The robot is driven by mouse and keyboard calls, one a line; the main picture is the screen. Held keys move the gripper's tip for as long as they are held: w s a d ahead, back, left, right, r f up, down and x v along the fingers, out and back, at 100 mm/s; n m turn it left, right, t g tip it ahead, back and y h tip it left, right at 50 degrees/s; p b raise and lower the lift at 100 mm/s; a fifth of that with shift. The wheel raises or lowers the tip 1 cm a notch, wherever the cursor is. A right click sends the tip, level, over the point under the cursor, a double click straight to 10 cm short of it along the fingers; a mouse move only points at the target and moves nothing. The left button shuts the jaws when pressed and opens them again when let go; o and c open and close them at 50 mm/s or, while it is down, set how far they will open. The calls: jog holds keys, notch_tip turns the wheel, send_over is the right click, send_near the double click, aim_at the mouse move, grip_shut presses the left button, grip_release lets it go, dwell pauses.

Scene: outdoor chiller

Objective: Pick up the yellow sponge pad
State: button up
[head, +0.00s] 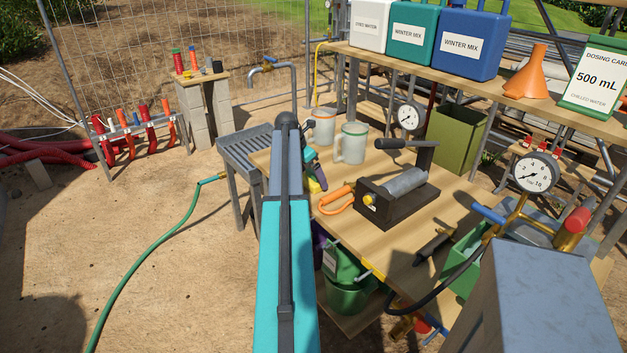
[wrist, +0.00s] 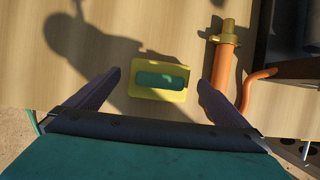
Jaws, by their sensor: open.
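The yellow sponge pad (wrist: 158,95) lies flat on the wooden table, with a green block-like grip on its top. In the head view a bit of yellow (head: 314,186) shows just right of my arm, and my arm hides most of that spot. My gripper (wrist: 160,79) is open above the table. In the wrist view its two dark fingers stand to the left and right of the pad, with gaps on both sides. Whether the fingertips are down at pad height I cannot tell.
An orange-handled tool (wrist: 226,68) with a brass collar lies close to the right finger. A dark roller device (head: 397,194) stands further right. Two mugs (head: 351,143) stand behind. The table's front edge is close below the pad.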

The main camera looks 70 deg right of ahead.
jog(key=shift+x, duration=1.15)
jog(key=c, duration=1.2)
jog(key=shift+r, duration=0.2)
jog(key=shift+r+b, duration=0.45)
jog(key=shift+r, duration=1)
jog(key=w+a+r+b, duration=0.1)
jog(key=w+a+b, duration=0.2)
jog(key=a, duration=1.2)
jog(key=shift+a+r, duration=0.35)
jog(key=shift+r, duration=0.05)
